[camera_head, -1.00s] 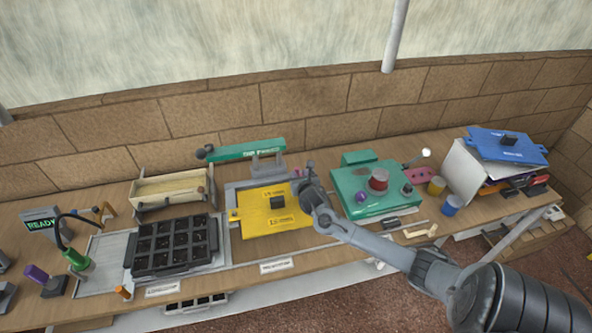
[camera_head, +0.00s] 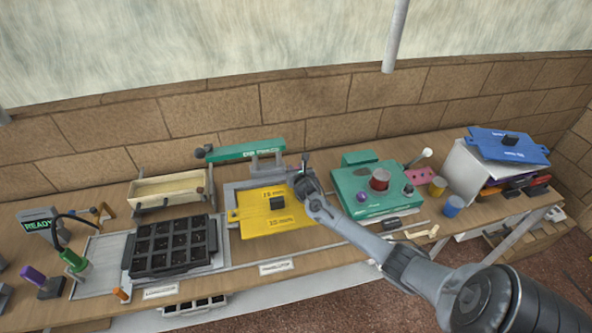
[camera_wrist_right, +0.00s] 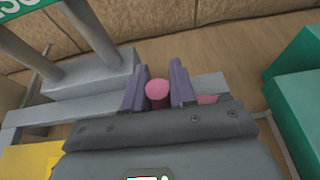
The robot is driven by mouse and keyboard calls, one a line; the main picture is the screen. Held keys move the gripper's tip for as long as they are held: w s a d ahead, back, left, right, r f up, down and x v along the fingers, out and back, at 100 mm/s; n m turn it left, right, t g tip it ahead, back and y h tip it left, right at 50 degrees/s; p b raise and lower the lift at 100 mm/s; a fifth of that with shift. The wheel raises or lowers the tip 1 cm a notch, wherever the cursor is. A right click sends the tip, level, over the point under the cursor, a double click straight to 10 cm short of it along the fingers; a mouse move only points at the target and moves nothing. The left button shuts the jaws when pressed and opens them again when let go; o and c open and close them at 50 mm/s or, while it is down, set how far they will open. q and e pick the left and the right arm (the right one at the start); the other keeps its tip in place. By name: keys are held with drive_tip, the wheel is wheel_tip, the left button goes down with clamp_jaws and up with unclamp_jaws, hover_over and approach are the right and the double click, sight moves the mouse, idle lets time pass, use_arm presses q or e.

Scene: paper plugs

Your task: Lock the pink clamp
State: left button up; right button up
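My right gripper (camera_head: 304,160) reaches in from the lower right, over the back right corner of the yellow plate (camera_head: 248,222). In the right wrist view its two purple-grey fingers (camera_wrist_right: 159,88) stand either side of a round pink knob (camera_wrist_right: 157,93), which nearly fills the gap. I cannot tell whether they press on it. I take these pink parts for the clamp; the rest is hidden behind the gripper body. In the head view the arm hides them. My left gripper is not in view.
A green press arm (camera_head: 245,151) stands behind the yellow plate. A green box (camera_head: 350,205) with a red knob (camera_head: 379,179) is close on the right. A pink plate (camera_head: 418,175) lies beyond it. A black tray (camera_head: 170,268) is at the left.

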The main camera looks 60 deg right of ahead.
clamp_jaws()
drive_tip(key=shift+r, duration=0.1)
drive_tip(key=shift+s+a+r+n+t+y+p, duration=0.15)
drive_tip(key=shift+r+n+t+y+p, duration=0.25)
drive_tip(key=shift+p, duration=0.6)
drive_tip(key=shift+s+a+f+n+t+p, duration=0.1)
drive_tip(key=shift+f+n+t+p, duration=0.05)
drive_tip(key=shift+n+t+p, duration=0.2)
drive_tip(key=shift+s+a+f+n+t+y, duration=0.15)
drive_tip(key=shift+a+n+y, duration=0.1)
drive_tip(key=shift+n+y, duration=0.2)
drive_tip(key=shift+w+a+f+n+t+y, duration=0.1)
drive_tip(key=shift+a+f+n+y, duration=0.15)
drive_tip(key=shift+y, duration=0.2)
drive_tip(key=shift+r, duration=0.1)
drive_tip(key=shift+o, duration=1.2)
unclamp_jaws()
drive_tip(key=shift+s, duration=0.15)
